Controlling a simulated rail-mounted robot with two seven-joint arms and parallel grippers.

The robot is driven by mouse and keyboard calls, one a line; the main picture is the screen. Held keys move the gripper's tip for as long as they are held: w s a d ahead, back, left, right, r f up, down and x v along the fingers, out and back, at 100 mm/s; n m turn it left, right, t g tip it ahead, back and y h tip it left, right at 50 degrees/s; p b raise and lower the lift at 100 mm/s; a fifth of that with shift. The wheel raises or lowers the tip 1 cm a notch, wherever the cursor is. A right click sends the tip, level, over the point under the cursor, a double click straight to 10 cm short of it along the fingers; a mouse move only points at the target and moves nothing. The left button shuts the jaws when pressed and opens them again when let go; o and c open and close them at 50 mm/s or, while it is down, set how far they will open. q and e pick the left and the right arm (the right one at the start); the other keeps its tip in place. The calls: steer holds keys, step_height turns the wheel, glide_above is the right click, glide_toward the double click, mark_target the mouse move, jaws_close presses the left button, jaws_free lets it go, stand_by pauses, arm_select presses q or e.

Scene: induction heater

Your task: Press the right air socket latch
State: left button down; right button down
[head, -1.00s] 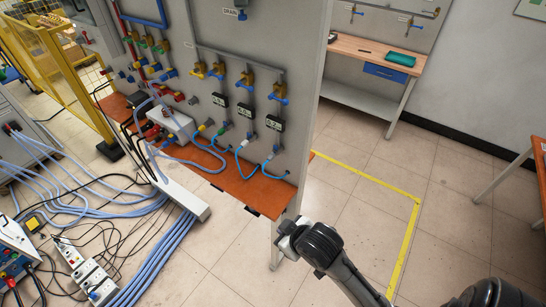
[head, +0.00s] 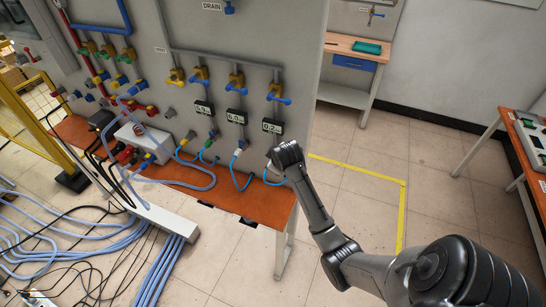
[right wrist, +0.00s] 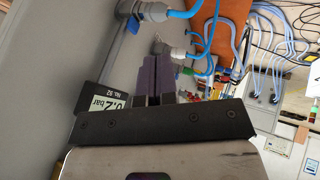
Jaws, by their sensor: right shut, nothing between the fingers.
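The right air socket on the grey panel (head: 262,65) is hidden behind my right gripper (head: 287,158) in the head view; a blue hose (head: 274,181) curves below it. The right gauge (head: 272,126), reading about 0.2, sits just above. In the right wrist view my shut, empty dark fingers (right wrist: 155,77) point at a grey socket (right wrist: 164,47) with a blue hose. Another grey socket (right wrist: 154,12) with a blue part is near the top edge. I cannot tell which is the right one, or whether the fingers touch anything. The gauge (right wrist: 118,103) is beside the fingers. My left gripper is not in view.
Several other sockets, valves and two more gauges (head: 236,117) are left of the gripper. An orange shelf (head: 255,205) runs below them. Hoses and cables cover the floor at left. The floor (head: 345,200) right of the panel is clear.

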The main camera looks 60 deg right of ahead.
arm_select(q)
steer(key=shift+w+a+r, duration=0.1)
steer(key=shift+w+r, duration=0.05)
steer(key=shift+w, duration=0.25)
arm_select(e)
steer(key=shift+w, duration=0.1)
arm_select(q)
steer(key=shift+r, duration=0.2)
arm_select(e)
steer(key=w+d+f, duration=0.5)
steer(key=d+f, duration=0.3)
stand_by(0.3)
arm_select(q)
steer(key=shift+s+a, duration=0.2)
arm_select(e)
steer(key=shift+d+f, duration=0.25)
steer(key=shift+d, duration=0.6)
